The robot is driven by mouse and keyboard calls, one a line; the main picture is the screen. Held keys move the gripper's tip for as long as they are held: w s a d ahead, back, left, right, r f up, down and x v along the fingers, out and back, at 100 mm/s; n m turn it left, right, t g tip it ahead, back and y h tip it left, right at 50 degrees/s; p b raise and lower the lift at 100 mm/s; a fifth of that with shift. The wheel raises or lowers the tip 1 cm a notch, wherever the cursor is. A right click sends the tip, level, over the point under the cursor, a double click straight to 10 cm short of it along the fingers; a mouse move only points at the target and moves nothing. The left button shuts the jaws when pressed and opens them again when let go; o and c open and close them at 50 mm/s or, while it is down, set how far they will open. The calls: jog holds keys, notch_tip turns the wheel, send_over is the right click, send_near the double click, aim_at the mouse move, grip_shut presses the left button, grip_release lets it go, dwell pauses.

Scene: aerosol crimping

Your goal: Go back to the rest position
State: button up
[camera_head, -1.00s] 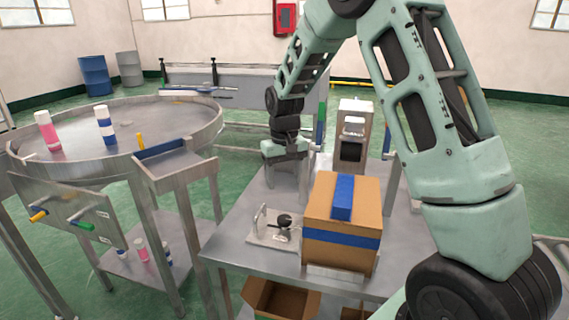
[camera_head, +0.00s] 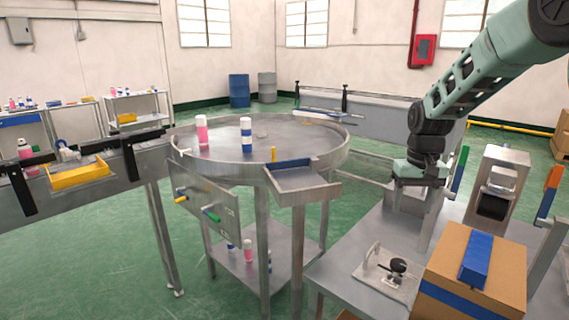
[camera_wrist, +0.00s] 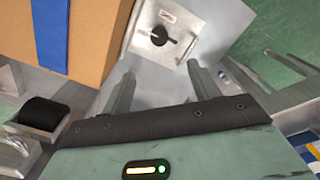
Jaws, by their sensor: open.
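My gripper (camera_head: 430,215) points down above the metal workbench (camera_head: 338,262) at the right of the head view. Its two fingers are apart with nothing between them; they also show in the wrist view (camera_wrist: 160,88). A small steel plate with a black knob (camera_head: 397,267) lies on the bench just in front of my gripper; it also shows beyond the fingertips in the wrist view (camera_wrist: 158,36). A cardboard box with blue tape (camera_head: 450,262) stands to the right of the plate. A metal press-like unit (camera_head: 497,182) stands behind the box.
A round steel table (camera_head: 225,168) left of the bench holds a pink-and-white can (camera_head: 202,132) and a blue-and-white can (camera_head: 246,134). A conveyor with a yellow tray (camera_head: 80,176) is at the far left.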

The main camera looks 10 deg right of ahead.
jog(key=s+a+r+n+y, duration=0.1)
jog(key=s+a+n, duration=0.2)
jog(key=s+a, duration=0.5)
jog(key=s+a+r+n, duration=0.15)
jog(key=s+a, duration=0.35)
jog(key=a, duration=0.8)
jog(key=s+a+f+n, duration=0.1)
jog(key=s+a+n, duration=0.1)
jog(key=s, duration=0.6)
jog(key=s+a+f+n, duration=0.1)
jog(key=s+a+n, duration=0.2)
jog(key=s, duration=0.6)
jog(key=shift+s+a, duration=0.25)
jog(key=shift+a, duration=0.15)
jog(key=shift+f+n, duration=0.1)
jog(key=shift+n, duration=0.15)
